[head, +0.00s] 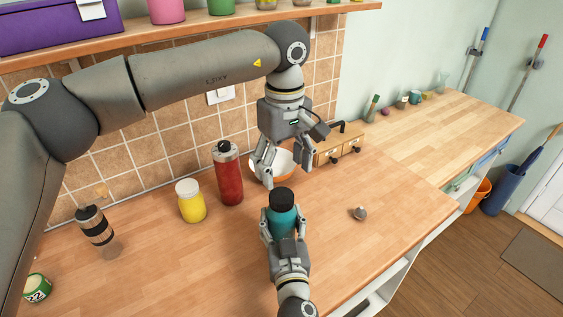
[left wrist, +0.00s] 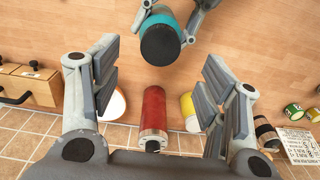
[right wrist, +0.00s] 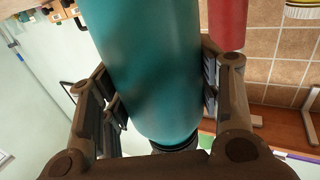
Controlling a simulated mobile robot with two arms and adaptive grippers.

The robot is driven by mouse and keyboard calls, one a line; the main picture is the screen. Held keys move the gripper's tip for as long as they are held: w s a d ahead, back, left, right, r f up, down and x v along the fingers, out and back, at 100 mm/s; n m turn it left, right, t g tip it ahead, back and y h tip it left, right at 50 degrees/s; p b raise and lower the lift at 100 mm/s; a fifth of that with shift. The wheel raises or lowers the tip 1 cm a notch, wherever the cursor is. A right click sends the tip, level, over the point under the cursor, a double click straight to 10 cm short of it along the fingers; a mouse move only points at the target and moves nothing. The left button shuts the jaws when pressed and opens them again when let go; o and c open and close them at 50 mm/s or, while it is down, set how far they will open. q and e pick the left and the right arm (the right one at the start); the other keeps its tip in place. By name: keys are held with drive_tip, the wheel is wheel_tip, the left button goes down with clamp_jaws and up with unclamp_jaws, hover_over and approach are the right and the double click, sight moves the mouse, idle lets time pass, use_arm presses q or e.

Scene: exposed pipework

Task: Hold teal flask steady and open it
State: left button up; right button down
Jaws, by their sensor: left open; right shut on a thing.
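The teal flask (head: 281,223) stands upright on the wooden counter with its black cap (head: 283,197) on. My right gripper (head: 283,236) is shut around its body from the near side. In the right wrist view the teal body (right wrist: 150,70) fills the space between the fingers. My left gripper (head: 284,172) is open and empty, pointing down above and slightly behind the cap. In the left wrist view the black cap (left wrist: 160,42) lies beyond the open fingers (left wrist: 160,85), apart from them.
A red bottle (head: 228,175), a yellow jar (head: 190,202) and a white-and-orange bowl (head: 285,162) stand behind the flask. A small wooden drawer box (head: 340,150) is behind right. A small grey object (head: 359,213) lies to the right. The right counter is mostly clear.

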sight(282, 194)
use_arm(q)
drive_tip(key=m, duration=0.7)
drive_tip(key=shift+w, duration=0.1)
drive_tip(key=m, duration=0.6)
drive_tip(key=shift+a, duration=0.2)
drive_tip(key=shift+f, duration=0.4)
drive_tip(key=shift+w+f, duration=0.1)
drive_tip(key=shift+f, duration=3.5)
